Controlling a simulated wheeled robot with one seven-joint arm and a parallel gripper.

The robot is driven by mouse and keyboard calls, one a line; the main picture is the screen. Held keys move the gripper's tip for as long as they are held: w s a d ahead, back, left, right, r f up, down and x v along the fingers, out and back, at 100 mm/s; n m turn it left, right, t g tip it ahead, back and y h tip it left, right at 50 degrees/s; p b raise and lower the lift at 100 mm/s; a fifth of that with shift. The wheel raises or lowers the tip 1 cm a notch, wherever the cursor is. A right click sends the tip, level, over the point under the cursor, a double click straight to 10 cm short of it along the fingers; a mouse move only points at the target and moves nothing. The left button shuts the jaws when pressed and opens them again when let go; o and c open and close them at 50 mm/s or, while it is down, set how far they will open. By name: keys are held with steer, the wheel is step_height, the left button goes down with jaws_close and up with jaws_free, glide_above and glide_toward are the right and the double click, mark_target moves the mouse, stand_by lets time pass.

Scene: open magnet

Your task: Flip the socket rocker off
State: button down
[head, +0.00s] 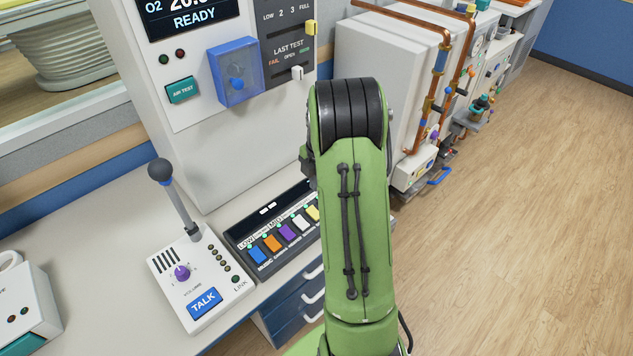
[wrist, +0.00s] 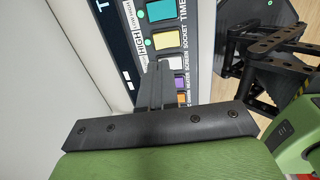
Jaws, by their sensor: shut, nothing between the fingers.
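The dark rocker panel (head: 307,190) lies on the desk in the head view, with coloured rockers in a row. The yellow rocker (wrist: 167,40) sits beside the word SOCKET in the wrist view; it also shows in the head view (head: 313,213), close to my arm. The white rocker (wrist: 172,63), beside SCREEN, is partly covered by my fingers. My gripper (wrist: 163,66) is shut and empty, its tips over the panel near the white and yellow rockers. I cannot tell whether the tips touch. In the head view my arm hides the gripper and the panel's right end.
A teal rocker (wrist: 161,10) is beyond the yellow one. Left of the panel stands a white intercom box (head: 197,275) with an upright black-knobbed stalk (head: 175,195). A tall white console (head: 200,150) rises behind. Open wooden floor (head: 520,200) lies to the right.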

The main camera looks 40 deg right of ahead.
mark_target(313, 209)
steer(key=f, duration=0.3)
steer(key=w+f+b, duration=0.1)
steer(key=f, duration=0.6)
steer(key=shift+w, duration=0.15)
